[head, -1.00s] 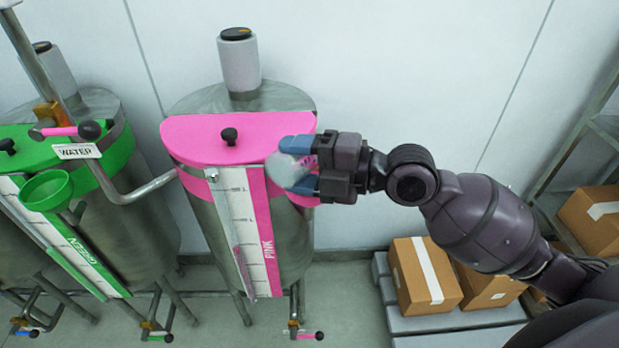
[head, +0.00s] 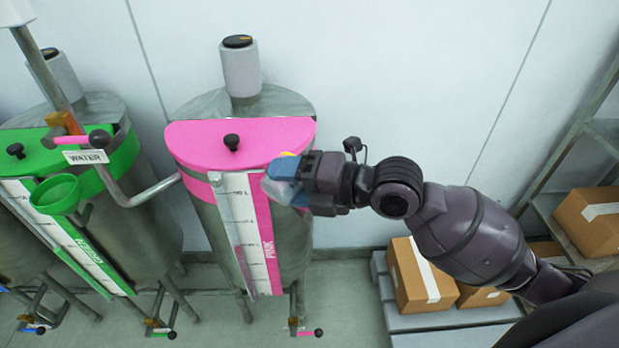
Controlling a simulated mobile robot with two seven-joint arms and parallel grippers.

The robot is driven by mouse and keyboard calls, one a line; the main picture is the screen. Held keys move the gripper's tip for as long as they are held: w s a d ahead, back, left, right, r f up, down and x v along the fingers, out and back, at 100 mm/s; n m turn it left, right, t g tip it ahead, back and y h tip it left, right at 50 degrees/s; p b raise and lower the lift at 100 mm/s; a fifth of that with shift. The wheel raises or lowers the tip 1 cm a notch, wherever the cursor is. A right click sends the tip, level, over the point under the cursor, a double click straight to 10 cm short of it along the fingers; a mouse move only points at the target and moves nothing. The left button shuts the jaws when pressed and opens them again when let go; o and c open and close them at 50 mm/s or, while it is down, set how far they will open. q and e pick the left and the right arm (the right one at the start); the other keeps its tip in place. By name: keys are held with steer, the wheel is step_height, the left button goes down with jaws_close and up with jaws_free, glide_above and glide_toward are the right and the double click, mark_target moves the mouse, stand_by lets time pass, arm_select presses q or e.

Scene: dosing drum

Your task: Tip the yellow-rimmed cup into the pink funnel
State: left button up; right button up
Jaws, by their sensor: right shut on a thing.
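My right gripper (head: 285,178) is shut on a clear cup (head: 271,188) in front of the right edge of the pink drum's lid. A bit of yellow rim (head: 288,154) shows just above the blue fingers. The cup looks tilted, but the fingers cover most of it, and I cannot see whether anything is in it or flowing out. The pink drum (head: 203,143) has a pink lid with a black knob. I cannot make out the pink funnel; the gripper and cup may hide it. My left gripper is not in view.
A green drum with a green funnel (head: 57,193) stands at left. A water pipe with a WATER sign (head: 85,157) reaches between the drums. Cardboard boxes (head: 422,275) sit on a grey pallet at lower right. A shelf (head: 560,195) stands at the right.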

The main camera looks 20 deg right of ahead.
steer(key=shift+s, duration=0.1)
steer(key=shift+s+a+n+h, duration=0.2)
steer(key=shift+a+n+h, duration=0.1)
steer(key=shift+r+n+h+p, duration=0.3)
steer(key=shift+r+n+p, duration=0.25)
steer(key=shift+p, duration=0.3)
steer(key=shift+a+f+n+h+p, duration=0.1)
steer(key=shift+f+n+h+p, duration=0.3)
steer(key=shift+f+n+h, duration=0.55)
steer(key=shift+s+a+r+n+t+p, duration=0.15)
steer(key=shift+r+n+t+p, duration=0.45)
steer(key=shift+n+p, duration=0.35)
steer(key=s+a+f+n+t+h+p, duration=0.1)
steer(key=s+a+f+n+h+p, duration=0.1)
steer(key=f+n, duration=0.3)
step_height(320, 180, down, 3)
steer(key=shift+s+a+r+t+h, duration=0.2)
steer(key=shift+s+a+t+h, duration=0.25)
steer(key=shift+a+h, duration=0.35)
